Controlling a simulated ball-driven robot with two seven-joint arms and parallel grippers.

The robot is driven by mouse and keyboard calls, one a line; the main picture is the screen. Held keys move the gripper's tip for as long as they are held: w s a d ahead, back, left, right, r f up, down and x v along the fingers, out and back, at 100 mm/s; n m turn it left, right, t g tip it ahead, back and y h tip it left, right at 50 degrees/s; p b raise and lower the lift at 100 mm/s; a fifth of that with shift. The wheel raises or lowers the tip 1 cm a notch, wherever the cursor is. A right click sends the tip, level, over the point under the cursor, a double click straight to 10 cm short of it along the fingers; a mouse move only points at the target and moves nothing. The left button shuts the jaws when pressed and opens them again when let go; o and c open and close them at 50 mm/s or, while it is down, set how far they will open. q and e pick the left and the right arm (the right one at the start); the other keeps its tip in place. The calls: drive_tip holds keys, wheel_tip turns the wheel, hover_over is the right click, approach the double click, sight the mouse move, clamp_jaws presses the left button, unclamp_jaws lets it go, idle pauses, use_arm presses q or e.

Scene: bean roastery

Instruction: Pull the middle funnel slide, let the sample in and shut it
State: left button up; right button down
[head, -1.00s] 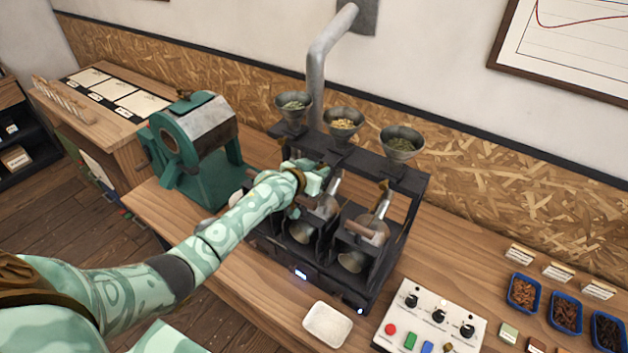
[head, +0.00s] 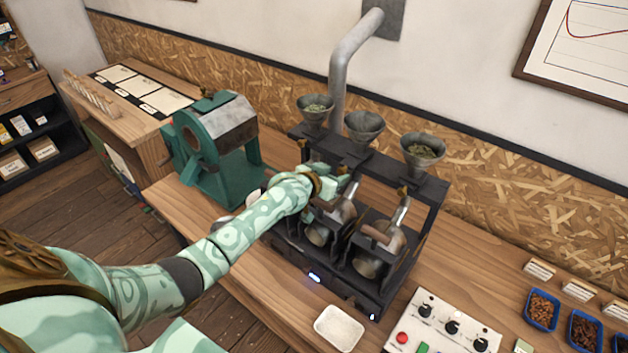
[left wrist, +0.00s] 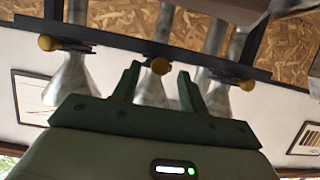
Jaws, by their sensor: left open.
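The middle funnel (head: 364,124) on the black rack looks empty in the head view. My left gripper (left wrist: 158,78) is open in front of the rack, below the funnels. In the left wrist view its two fingers stand on either side of the round brass knob (left wrist: 160,65) of the middle slide; I cannot tell whether they touch it. The middle knob appears roughly in line with the left (left wrist: 48,43) and right (left wrist: 247,85) knobs in that view. In the head view my gripper hides the middle knob. My right gripper is not in view.
The left funnel (head: 314,106) and right funnel (head: 422,150) hold greenish beans. Small metal drums sit in the roaster below. A green machine (head: 212,145) stands left. A white dish (head: 339,328) and control panel (head: 441,325) lie in front.

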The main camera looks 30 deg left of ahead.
use_arm(q)
drive_tip(key=v, duration=1.4)
drive_tip(key=shift+s+p, duration=0.35)
drive_tip(key=shift+a, duration=0.15)
wheel_tip(320, 180, down, 12)
drive_tip(key=s+t+b, duration=0.1)
drive_tip(key=t+b, duration=0.1)
drive_tip(key=b, duration=1.2)
wheel_tip(320, 180, up, 5)
drive_tip(key=t, duration=0.3)
drive_tip(key=shift+h, duration=0.4)
drive_tip(key=w, duration=0.5)
drive_tip(key=w+d, duration=0.1)
drive_tip(key=w, duration=0.4)
drive_tip(key=w+d+b, duration=0.1)
drive_tip(key=w, duration=0.5)
